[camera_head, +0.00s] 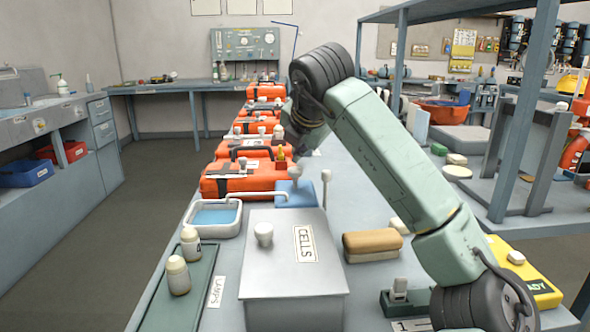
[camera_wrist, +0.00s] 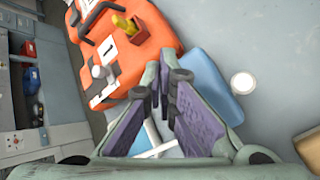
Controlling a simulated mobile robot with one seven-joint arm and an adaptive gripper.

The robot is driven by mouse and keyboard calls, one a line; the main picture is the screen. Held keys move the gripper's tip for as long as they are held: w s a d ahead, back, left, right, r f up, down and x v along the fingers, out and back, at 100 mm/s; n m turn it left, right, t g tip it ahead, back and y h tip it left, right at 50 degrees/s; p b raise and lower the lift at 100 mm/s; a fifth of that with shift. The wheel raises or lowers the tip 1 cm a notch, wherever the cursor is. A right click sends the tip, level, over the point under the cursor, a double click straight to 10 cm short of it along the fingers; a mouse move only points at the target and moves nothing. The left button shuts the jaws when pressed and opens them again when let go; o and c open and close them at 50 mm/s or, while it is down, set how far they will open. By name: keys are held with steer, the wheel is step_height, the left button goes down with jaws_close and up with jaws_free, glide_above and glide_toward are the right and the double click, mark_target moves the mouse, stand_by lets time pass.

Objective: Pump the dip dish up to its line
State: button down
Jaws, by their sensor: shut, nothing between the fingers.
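The dip dish (camera_head: 213,217) is a pale-rimmed tray at the left edge of the bench, with blue liquid in it; I cannot make out its line. A thin pale spout (camera_head: 258,194) runs from its rim towards a blue pump block (camera_head: 297,197) with a pale knob on top. The blue block also shows in the wrist view (camera_wrist: 208,85), partly behind my fingers. My gripper (camera_wrist: 164,84) is shut and empty, above the spout and block area. Whether it touches the pump knob is hidden.
Orange cases (camera_head: 245,183) stand in a row behind the dish. A grey CELLS box (camera_head: 290,275) is in front, with a tray of bottles (camera_head: 180,300) to its left. A pale upright post (camera_head: 326,185) stands right of the block.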

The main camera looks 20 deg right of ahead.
mark_target(299, 168)
steer(key=shift+f, duration=0.35)
steer(key=shift+f+b, duration=1.1)
steer(key=shift+b, duration=0.05)
stand_by(0.7)
steer(key=shift+r, duration=0.15)
stand_by(0.3)
steer(key=shift+r+p, duration=0.95)
steer(key=shift+r, duration=0.4)
steer(key=shift+r+p, duration=1.7)
steer(key=shift+r, duration=0.85)
steer(key=shift+f, duration=0.1)
